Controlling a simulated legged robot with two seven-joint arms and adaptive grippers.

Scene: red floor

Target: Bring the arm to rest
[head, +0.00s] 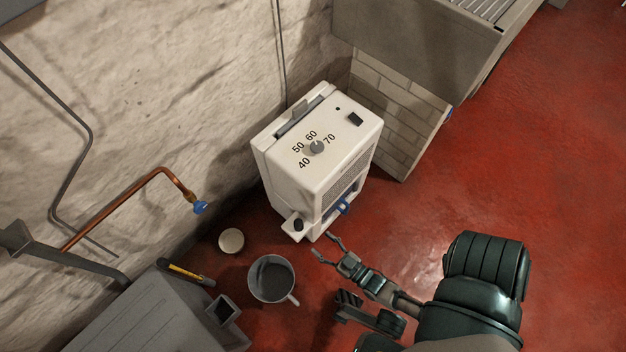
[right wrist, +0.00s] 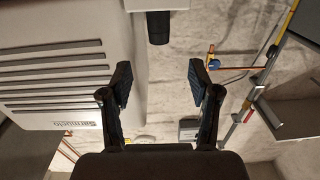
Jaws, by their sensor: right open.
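My right gripper (head: 325,249) is open and empty in the head view, close to the front lower corner of a white machine with a dial. Its two fingers stand apart with nothing between them. In the right wrist view the open right gripper (right wrist: 160,85) has dark pads on both fingers, with the pale wall behind the gap. The white machine's vented side (right wrist: 60,75) fills the left of that view. I cannot tell whether the gripper touches the machine. My left gripper does not show in either view.
The white machine (head: 285,165) stands by a rough wall, its dial marked 40 to 70. A grey mug (head: 271,279) and a round pale lid (head: 231,241) are left of the gripper. A copper pipe (head: 120,200) has a blue tap (head: 200,207). Red floor (head: 480,180) is open at right.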

